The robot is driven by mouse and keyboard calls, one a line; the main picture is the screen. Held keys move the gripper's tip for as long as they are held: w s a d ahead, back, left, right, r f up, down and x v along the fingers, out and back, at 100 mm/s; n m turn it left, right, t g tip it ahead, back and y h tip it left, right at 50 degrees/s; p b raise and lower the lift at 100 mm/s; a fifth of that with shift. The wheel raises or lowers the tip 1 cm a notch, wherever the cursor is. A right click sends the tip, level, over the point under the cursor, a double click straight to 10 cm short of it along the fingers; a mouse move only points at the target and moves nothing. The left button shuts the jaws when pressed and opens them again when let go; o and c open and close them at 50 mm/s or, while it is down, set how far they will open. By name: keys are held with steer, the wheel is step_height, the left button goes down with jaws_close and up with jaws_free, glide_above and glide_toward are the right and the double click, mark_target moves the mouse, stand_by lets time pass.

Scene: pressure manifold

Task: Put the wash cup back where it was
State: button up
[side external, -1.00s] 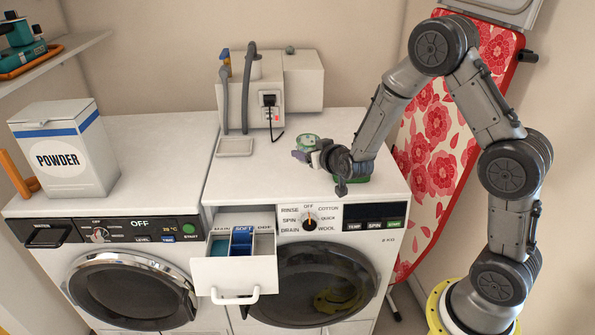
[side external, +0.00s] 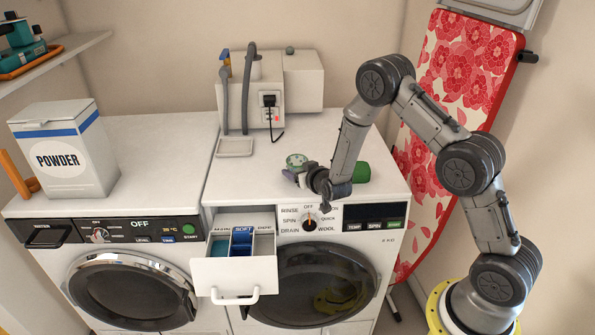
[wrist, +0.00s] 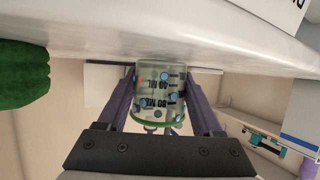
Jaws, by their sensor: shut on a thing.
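The wash cup (wrist: 158,96) is a clear cup with dark ML markings and a green rim. In the wrist view it sits between the two purple fingers of my gripper (wrist: 160,108), which is shut on it. In the side view the cup's green end (side external: 297,160) shows just left of my gripper (side external: 302,177), over the front part of the right washer's white top. The wrist hides part of the cup there. I cannot tell its exact height above the top.
The right washer's detergent drawer (side external: 238,275) is open below. A white dispenser (side external: 292,84) with hoses and a small tray (side external: 235,147) stands behind. A powder box (side external: 64,155) stands left.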

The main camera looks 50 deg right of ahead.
steer(key=shift+f, duration=0.1)
steer(key=o, duration=1.4)
steer(key=shift+c, duration=0.2)
